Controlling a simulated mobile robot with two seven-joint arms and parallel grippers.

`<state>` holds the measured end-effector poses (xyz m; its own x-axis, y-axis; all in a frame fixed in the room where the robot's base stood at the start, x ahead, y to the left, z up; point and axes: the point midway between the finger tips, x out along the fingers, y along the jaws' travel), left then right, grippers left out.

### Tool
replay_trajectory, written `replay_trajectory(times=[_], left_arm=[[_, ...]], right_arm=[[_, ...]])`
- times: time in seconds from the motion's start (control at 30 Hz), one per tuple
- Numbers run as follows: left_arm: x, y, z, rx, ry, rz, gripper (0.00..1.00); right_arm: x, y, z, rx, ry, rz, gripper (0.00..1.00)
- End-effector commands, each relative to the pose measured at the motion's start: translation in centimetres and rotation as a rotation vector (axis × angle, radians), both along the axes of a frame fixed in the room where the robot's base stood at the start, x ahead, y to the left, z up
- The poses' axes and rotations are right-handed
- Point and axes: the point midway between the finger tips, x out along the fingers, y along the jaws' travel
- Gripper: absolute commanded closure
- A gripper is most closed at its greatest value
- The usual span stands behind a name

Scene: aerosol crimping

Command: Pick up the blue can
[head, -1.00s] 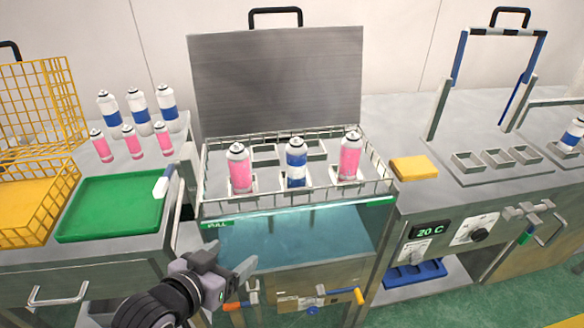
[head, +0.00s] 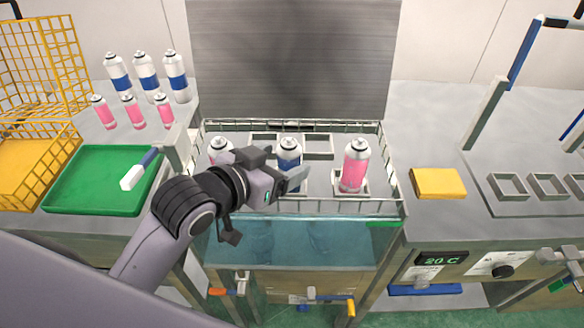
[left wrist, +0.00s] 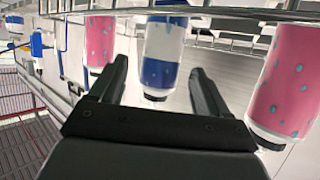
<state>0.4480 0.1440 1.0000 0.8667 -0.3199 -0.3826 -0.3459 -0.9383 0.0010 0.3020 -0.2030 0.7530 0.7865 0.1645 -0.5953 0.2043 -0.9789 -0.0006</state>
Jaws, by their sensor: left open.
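The blue can (head: 289,150), white with a blue band, stands upright in the middle of the wire rack, between two pink cans. My left gripper (head: 298,180) is open in front of it and hides its lower part in the head view. In the left wrist view, which looks upside down, the blue can (left wrist: 163,50) shows between the two spread fingers of my left gripper (left wrist: 160,68). I cannot tell whether the fingers touch it. My right gripper is not in view.
A pink can (head: 355,165) stands right of the blue can; another pink can (head: 219,146) is partly hidden behind my gripper. The wire rack (head: 395,185) sits above a water bath (head: 330,240). Several other cans stand back left by a green tray (head: 80,190).

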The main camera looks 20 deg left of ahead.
Motion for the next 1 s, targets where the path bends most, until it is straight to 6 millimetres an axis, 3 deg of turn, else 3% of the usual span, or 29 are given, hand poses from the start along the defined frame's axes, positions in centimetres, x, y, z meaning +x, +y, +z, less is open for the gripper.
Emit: replay_trajectory(times=[0.43, 0.8, 1.0], left_arm=[[3.9, -1.4, -2.6, 0.001, 0.001, 0.001, 0.23], [4.4, -1.6, -2.8, 0.001, 0.000, 0.001, 0.23], [4.4, -1.6, -2.8, 0.001, 0.000, 0.001, 0.84]], right_arm=[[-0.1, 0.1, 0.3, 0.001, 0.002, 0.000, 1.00], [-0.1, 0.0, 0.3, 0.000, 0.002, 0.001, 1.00], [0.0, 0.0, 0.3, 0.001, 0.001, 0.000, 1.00]])
